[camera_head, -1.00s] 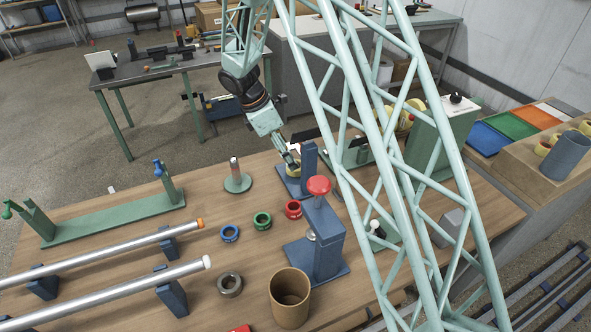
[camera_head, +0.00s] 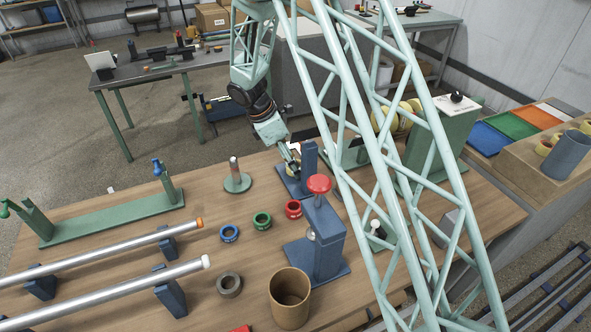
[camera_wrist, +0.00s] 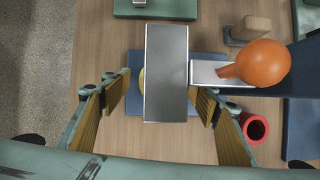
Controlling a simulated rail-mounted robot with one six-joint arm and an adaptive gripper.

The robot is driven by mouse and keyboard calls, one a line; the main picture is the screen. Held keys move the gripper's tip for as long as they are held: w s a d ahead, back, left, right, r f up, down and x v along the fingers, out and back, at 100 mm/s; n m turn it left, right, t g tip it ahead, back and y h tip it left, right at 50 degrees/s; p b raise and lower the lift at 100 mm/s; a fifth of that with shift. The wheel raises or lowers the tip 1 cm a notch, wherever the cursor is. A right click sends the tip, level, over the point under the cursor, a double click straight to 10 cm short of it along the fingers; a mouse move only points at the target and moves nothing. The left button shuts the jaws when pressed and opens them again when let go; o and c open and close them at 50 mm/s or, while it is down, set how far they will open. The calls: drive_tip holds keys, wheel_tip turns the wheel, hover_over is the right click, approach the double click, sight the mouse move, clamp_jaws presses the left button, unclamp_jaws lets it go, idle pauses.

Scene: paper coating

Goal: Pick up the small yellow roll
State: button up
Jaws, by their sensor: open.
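The small yellow roll (camera_wrist: 141,83) shows only as a thin curved edge in the wrist view. A grey rectangular plate (camera_wrist: 167,75) hides most of it. A blue base (camera_wrist: 210,70) lies under and around them. My gripper (camera_wrist: 160,88) is open, with one finger on each side of the plate and the roll. I cannot tell whether the fingers touch either. In the head view my gripper (camera_head: 292,163) points down at the blue stand (camera_head: 309,160) at the back of the wooden table, where the roll is barely visible.
A blue press with a red knob (camera_head: 319,184) stands close in front. Red (camera_head: 293,209), green (camera_head: 262,220) and blue (camera_head: 229,233) rings lie to its left. A round-based post (camera_head: 236,182) stands left of my gripper. A brown cup (camera_head: 290,298) stands at the front.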

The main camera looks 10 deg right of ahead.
drive_tip(key=shift+d+f, duration=0.25)
drive_tip(key=shift+f, duration=0.3)
drive_tip(key=shift+c, duration=0.2)
drive_tip(key=c, duration=0.9)
drive_tip(key=shift+r, duration=0.15)
drive_tip(key=shift+a+r, duration=0.15)
drive_tip(key=shift+r, duration=0.4)
drive_tip(key=a, duration=0.4)
drive_tip(key=a+p, duration=0.1)
drive_tip(key=a, duration=0.8)
drive_tip(key=shift+s, duration=0.35)
wheel_tip(320, 180, up, 14)
drive_tip(key=shift+d+f+p, duration=0.15)
drive_tip(key=shift+p, duration=0.85)
